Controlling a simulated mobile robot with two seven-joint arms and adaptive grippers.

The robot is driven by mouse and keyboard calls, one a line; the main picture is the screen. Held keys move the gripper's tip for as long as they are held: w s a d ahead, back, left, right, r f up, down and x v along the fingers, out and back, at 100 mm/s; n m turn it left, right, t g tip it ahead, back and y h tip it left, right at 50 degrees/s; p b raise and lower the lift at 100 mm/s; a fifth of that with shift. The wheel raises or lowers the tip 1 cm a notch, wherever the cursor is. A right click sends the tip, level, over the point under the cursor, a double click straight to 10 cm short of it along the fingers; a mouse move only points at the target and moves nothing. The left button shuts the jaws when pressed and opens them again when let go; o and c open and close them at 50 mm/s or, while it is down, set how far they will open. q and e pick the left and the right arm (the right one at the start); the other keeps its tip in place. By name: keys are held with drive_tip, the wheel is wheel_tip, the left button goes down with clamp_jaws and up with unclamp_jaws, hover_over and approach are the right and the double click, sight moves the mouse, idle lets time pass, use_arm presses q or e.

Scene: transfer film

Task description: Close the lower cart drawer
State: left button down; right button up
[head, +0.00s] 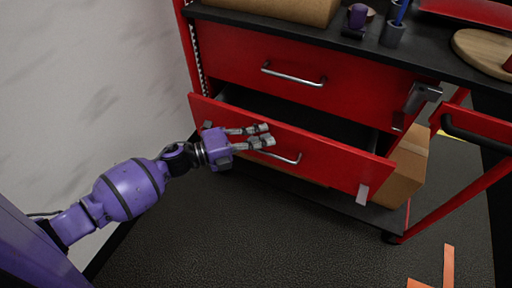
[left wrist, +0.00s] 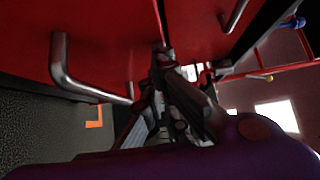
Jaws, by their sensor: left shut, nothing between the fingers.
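The red cart's lower drawer (head: 320,152) stands pulled out, and its dark inside shows behind the front panel. Its metal handle (head: 280,154) is on the front face. The upper drawer (head: 345,84) above it looks shut. My left gripper (head: 267,134) is shut and empty in front of the lower drawer's panel, near the left end of the handle. I cannot tell whether the fingers touch the panel. In the left wrist view the gripper fingers (left wrist: 168,95) are close to the red front, with a handle (left wrist: 80,75) beside them. My right gripper is not in view.
A cardboard box (head: 407,165) stands behind the lower drawer's right end. The black cart top holds a purple item (head: 357,15), a dark cup (head: 392,34) and a round wooden board (head: 485,52). A grey wall (head: 90,90) is at left.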

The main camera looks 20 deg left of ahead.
use_arm(q)
drive_tip(key=w+b, duration=0.3)
drive_tip(key=w, duration=0.7)
drive_tip(key=shift+w, duration=0.3)
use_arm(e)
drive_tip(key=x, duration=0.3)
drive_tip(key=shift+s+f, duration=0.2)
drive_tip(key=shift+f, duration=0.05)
use_arm(q)
drive_tip(key=shift+r, duration=0.1)
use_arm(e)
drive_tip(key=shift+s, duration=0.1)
